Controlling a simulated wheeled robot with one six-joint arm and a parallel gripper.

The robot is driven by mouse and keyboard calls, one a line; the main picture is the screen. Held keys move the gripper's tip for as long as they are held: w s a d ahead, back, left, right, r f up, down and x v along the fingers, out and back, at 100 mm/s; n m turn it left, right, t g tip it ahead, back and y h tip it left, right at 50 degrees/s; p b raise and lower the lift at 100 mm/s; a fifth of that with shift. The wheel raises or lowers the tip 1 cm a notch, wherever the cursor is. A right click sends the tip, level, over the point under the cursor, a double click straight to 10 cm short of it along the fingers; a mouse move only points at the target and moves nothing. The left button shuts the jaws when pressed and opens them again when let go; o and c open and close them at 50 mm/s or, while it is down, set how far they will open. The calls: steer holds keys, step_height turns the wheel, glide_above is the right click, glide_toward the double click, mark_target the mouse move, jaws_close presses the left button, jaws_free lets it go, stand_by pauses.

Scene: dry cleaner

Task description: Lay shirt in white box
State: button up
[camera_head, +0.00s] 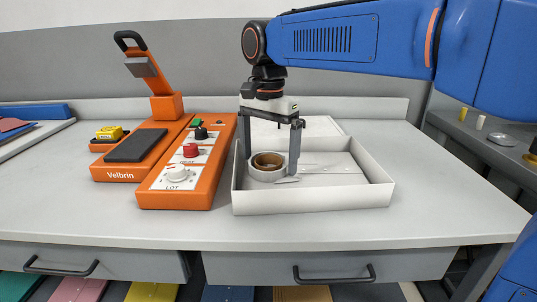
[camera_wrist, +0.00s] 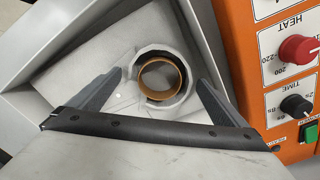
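The white box (camera_head: 315,201) is an open, shallow tray on the counter. A white folded shirt (camera_head: 325,168) lies in it, with its round collar standing up around a brown ring (camera_head: 267,160) at the box's left side. The collar and brown ring also show in the wrist view (camera_wrist: 162,76), with small buttons on the shirt front. My gripper (camera_head: 270,170) points down into the box. Its two fingers are spread, one on each side of the collar; in the wrist view (camera_wrist: 162,80) gaps show between fingers and collar. Whether a fingertip touches the shirt is unclear.
An orange control panel (camera_head: 205,180) with knobs stands close along the box's left wall. Left of it is an orange press (camera_head: 125,172) with a raised handle. A white flat panel (camera_head: 290,128) lies behind the box. The counter right of the box is clear.

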step_height(320, 180, up, 12)
steer(key=shift+r, duration=0.15)
stand_by(0.6)
steer(key=shift+s, duration=0.1)
